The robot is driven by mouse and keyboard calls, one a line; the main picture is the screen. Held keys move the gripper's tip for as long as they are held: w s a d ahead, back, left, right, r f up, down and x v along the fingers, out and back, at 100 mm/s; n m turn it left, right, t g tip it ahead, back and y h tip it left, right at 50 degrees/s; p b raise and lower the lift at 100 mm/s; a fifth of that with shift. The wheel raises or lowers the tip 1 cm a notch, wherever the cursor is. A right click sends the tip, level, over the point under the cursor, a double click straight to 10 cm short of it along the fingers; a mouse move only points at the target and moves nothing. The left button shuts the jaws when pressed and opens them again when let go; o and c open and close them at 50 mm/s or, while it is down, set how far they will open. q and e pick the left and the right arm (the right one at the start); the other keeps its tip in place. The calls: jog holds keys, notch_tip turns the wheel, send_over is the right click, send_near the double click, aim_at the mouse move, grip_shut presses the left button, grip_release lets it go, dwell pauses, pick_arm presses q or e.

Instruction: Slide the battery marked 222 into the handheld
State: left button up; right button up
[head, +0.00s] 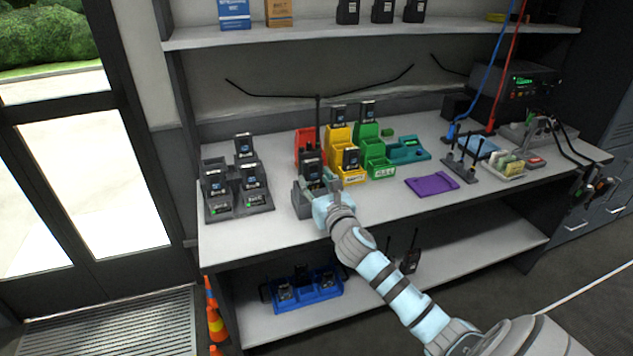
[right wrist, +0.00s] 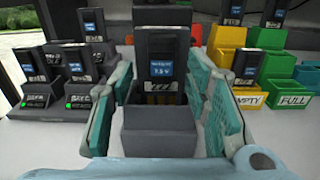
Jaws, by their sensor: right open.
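The handheld, a dark unit with a tall antenna (head: 317,110), stands upright in a grey holder (head: 302,205) at the front of the bench. In the right wrist view, a black battery with a blue label and a strip that reads like 222 (right wrist: 160,68) stands upright in the grey holder (right wrist: 158,135), against a wider dark body. I cannot tell how deeply it is seated. My right gripper (head: 321,187) is at the holder. Its pale teal fingers (right wrist: 160,100) are open, one on each side of the battery. My left gripper is not in view.
A charger rack with several batteries (head: 240,207) stands left. Red, yellow (head: 350,176) and green bins (head: 378,168) stand close behind and right. A purple mat (head: 432,184) lies farther right. A blue tray (head: 303,290) is on the lower shelf. The bench front is clear.

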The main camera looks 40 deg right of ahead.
jog(key=shift+f, duration=0.1)
jog(key=shift+s, duration=0.3)
jog(key=v, duration=1.1)
jog(key=shift+s+a, duration=0.15)
jog(key=shift+s, duration=0.05)
